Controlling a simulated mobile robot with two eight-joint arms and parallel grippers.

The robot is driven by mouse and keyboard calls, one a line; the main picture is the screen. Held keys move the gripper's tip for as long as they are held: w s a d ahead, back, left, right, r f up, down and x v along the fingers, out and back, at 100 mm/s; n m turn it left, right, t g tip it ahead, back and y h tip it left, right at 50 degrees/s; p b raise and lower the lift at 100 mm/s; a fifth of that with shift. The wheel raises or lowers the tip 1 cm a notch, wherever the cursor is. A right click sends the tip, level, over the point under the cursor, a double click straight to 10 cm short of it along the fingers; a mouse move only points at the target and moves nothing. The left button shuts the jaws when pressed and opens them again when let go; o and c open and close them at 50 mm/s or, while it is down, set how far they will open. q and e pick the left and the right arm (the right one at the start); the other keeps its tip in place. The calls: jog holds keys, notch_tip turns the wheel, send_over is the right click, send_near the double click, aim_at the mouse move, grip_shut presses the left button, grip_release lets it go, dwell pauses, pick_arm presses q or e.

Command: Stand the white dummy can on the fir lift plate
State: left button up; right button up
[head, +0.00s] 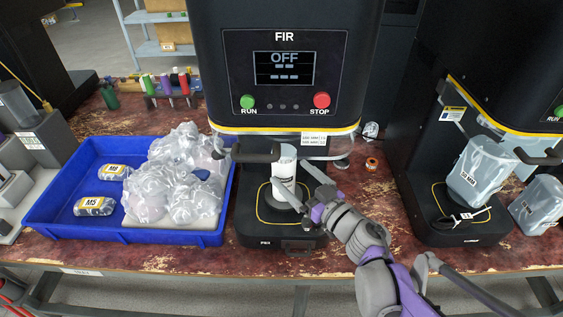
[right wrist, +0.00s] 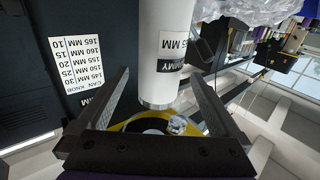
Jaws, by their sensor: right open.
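In the right wrist view, where lettering appears inverted, the can (right wrist: 162,50) is between the open fingers (right wrist: 160,92), with a gap on each side. Its label reads DUMMY. My left gripper is not in view.
The FIR machine's panel (head: 284,70) reads OFF. Another machine (head: 455,232) with a clear container (head: 480,170) is at right.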

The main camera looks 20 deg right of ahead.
aim_at(291, 174)
jog(key=shift+v, duration=2.2)
